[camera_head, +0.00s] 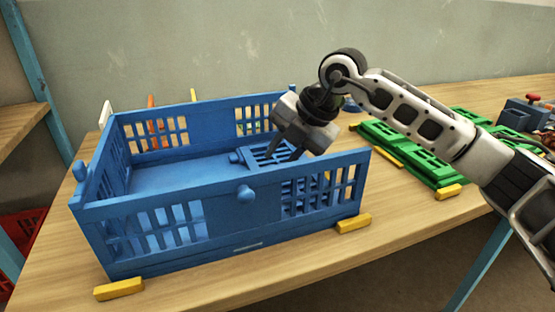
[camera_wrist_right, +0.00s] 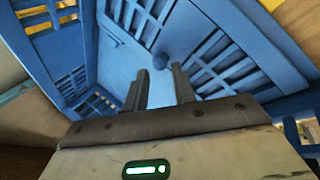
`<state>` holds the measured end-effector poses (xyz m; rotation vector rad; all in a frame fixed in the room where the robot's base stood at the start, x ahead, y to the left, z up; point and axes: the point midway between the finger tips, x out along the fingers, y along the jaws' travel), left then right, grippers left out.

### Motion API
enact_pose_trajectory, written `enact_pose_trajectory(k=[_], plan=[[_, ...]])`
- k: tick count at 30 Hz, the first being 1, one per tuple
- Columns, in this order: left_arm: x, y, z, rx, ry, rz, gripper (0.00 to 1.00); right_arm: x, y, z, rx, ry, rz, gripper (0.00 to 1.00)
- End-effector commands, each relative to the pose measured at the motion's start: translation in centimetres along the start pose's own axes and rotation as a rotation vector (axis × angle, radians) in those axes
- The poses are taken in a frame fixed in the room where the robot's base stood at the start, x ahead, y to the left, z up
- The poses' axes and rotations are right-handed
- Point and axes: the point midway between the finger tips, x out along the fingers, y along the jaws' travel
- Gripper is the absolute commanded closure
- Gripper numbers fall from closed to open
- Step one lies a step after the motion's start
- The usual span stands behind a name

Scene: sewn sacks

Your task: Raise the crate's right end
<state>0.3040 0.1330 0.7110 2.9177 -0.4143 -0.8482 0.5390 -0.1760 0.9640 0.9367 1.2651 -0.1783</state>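The blue crate (camera_head: 225,218) stands on the wooden table, with its front, back and left walls upright. Its right end panel (camera_head: 263,153), a lattice with a round knob (camera_head: 236,157), is folded inward, low inside the crate; part of it is hidden behind my gripper and the front wall. My right gripper (camera_head: 286,150) reaches down into the crate's right side, over this panel. In the right wrist view its two fingers (camera_wrist_right: 159,82) are apart with nothing between them, and a knob (camera_wrist_right: 161,62) shows just beyond the tips. I cannot tell if they touch the panel. My left gripper is not in view.
Yellow blocks (camera_head: 118,289) lie by the crate's front corners, one at the front right (camera_head: 353,223). A green flat crate (camera_head: 405,150) lies to the right, with more yellow blocks beside it. Bare tabletop lies between the crates.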

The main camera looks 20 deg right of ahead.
Motion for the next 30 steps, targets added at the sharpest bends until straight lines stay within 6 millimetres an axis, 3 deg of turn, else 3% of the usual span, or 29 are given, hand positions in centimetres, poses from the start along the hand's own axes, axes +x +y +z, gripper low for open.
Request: enact_pose_trajectory(k=[6, 15, 16, 18, 19, 30], plan=[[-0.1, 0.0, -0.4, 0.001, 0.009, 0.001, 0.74, 2.0, 0.0, 0.0, 0.0, 0.0, 0.0, 0.73], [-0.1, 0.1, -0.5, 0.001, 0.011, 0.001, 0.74, 2.2, 0.0, 0.0, 0.0, 0.0, 0.0, 0.73], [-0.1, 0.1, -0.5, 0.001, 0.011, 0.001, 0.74, 2.2, 0.0, 0.0, 0.0, 0.0, 0.0, 0.76], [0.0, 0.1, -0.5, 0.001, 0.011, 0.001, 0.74, 2.2, 0.0, 0.0, 0.0, 0.0, 0.0, 0.96], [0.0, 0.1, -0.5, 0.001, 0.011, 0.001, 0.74, 2.2, 0.0, 0.0, 0.0, 0.0, 0.0, 1.0], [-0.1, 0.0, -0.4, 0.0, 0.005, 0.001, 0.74, 2.2, 0.9, -0.2, -0.001, 0.031, 0.026, 1.0]])
